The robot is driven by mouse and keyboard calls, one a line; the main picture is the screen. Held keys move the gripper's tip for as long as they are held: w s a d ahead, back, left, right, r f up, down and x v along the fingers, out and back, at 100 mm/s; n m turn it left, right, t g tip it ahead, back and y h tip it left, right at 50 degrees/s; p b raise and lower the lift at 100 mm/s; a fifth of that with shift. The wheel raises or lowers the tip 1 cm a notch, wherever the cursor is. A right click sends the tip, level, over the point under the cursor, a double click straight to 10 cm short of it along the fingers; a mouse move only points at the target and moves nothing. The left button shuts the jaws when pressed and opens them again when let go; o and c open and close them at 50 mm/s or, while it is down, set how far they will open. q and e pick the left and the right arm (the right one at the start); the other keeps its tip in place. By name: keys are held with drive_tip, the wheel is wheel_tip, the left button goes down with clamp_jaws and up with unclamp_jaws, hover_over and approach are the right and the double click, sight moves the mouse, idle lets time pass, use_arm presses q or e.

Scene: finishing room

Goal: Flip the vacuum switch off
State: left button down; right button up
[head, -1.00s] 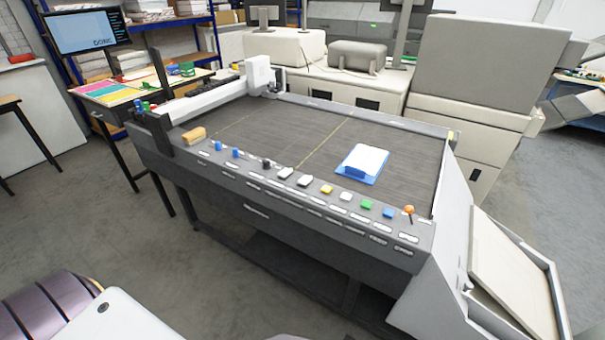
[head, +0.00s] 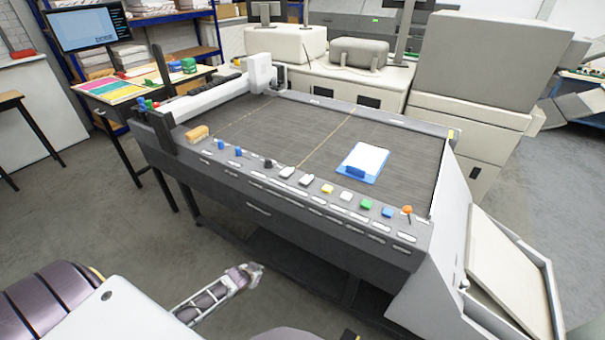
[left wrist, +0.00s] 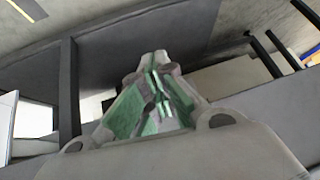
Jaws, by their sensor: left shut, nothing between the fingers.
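The control strip (head: 255,208) runs along the front edge of the cutting table. It carries two blue switches (head: 221,145) at the left, a black knob (head: 268,164), two pale rocker-like switches (head: 287,172), several coloured buttons and an orange-tipped lever (head: 407,210) at the right end. The labels are too small to read, so I cannot tell which is the vacuum switch. My left gripper (head: 256,270) is shut and empty, in front of and below the strip, touching no control. In the left wrist view its closed fingers (left wrist: 155,62) point toward the dark table front.
A blue clipboard (head: 356,171) with white paper and a tan block (head: 196,133) lie on the table. A white gantry (head: 215,97) spans its left side. A slanted bin (head: 510,270) stands at the right. Grey floor lies open in front.

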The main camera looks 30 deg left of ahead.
use_arm(q)
drive_tip(key=w+d+r+t+p, duration=0.1)
drive_tip(key=w+r, duration=0.3)
drive_tip(key=r, duration=0.7)
drive_tip(key=w+d+r+t+p, duration=0.1)
drive_tip(key=w+r, duration=0.4)
drive_tip(key=r, duration=0.7)
drive_tip(key=w+d+r+t+h+p, duration=0.1)
drive_tip(key=w+r, duration=0.4)
drive_tip(key=r, duration=0.7)
drive_tip(key=shift+w+d+t, duration=0.15)
drive_tip(key=shift+d+t, duration=0.35)
drive_tip(key=shift+t, duration=0.4)
drive_tip(key=d+r+t+h, duration=0.1)
drive_tip(key=d+r, duration=0.3)
drive_tip(key=r, duration=0.7)
drive_tip(key=shift+w+r+m+h+p, duration=0.25)
drive_tip(key=shift+r+m+h+p, duration=0.05)
drive_tip(key=shift+m+p, duration=0.15)
drive_tip(key=shift+w+d+f, duration=0.1)
drive_tip(key=shift+w+f, duration=0.05)
drive_tip(key=shift+w, duration=0.05)
